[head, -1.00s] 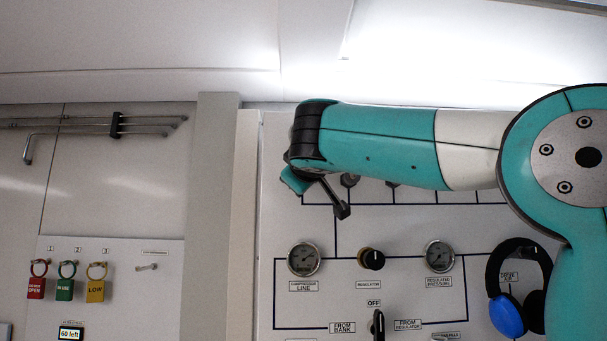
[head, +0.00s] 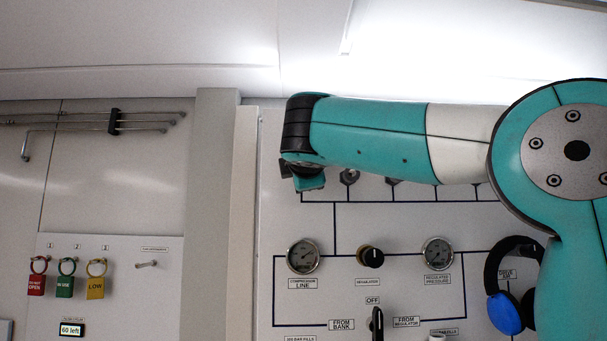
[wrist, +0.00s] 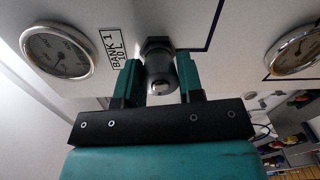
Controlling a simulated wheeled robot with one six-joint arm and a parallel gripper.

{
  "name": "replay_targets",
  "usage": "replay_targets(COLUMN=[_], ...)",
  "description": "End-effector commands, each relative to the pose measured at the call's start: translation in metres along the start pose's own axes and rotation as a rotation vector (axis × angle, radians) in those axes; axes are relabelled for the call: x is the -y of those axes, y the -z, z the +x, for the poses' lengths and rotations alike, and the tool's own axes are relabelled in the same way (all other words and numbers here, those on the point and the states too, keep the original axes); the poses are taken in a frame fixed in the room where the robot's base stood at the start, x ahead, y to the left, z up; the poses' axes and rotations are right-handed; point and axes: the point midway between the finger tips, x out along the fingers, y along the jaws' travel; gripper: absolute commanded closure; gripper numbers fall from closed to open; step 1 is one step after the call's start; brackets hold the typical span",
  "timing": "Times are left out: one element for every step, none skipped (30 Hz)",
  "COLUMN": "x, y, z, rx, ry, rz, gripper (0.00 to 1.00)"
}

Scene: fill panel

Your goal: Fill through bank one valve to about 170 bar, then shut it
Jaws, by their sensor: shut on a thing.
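The bank one valve is a dark round knob (wrist: 160,76) on the panel beside a label reading BANK 1 10L (wrist: 116,50) in the wrist view. My gripper (wrist: 160,86) has its two teal fingers on either side of the knob and is shut on it. A round gauge (wrist: 58,52) sits to the left of the label; its reading is too small to tell. In the head view my gripper (head: 308,180) is small at the panel's upper left, and my arm hides the valve there.
The head view shows the compressor line gauge (head: 303,257), a regulator knob (head: 370,257), the regulated pressure gauge (head: 437,253) and a black selector (head: 377,322) below OFF. Blue and black headphones (head: 507,312) hang at right.

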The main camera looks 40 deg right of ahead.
Motion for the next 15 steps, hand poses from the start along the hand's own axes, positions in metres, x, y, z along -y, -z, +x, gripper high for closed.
replay_targets(x=[-0.0017, -0.0018, -0.002, -0.0021, -0.0021, -0.0022, -0.0023, -0.0023, -0.0024, -0.0025, -0.0026, -0.0026, -0.0027, -0.0027, -0.0028], y=[0.0011, 0.0011, 0.0011, 0.001, 0.001, 0.0009, 0.0008, 0.0008, 0.0008, 0.0009, 0.001, 0.001, 0.0011, 0.0012, 0.0012], z=[-0.0003, -0.0003, -0.0003, -0.0004, -0.0004, -0.0004, -0.0004, -0.0004, -0.0004, -0.0004, -0.0004, -0.0004, -0.0005, -0.0005, -0.0005], rx=[-0.002, 0.0, 0.002, 0.003, 0.005, 0.007, 0.009, 0.01, 0.012, 0.013, 0.014, 0.016, 0.017, 0.018, 0.019], ry=[-0.003, -0.003, -0.003, -0.003, -0.002, -0.002, -0.001, -0.001, -0.001, 0.0, 0.0, 0.0, 0.0, 0.0, 0.001], rz=[-0.044, -0.072, -0.11, -0.138, -0.165, -0.202, -0.229, -0.255, -0.289, -0.313, -0.337, -0.367, -0.39, -0.411, -0.437], gripper=[0.89, 0.89, 0.89, 0.89, 0.89, 0.89, 0.89, 0.89, 0.89, 0.89, 0.89, 0.89, 0.89, 0.89, 0.89])
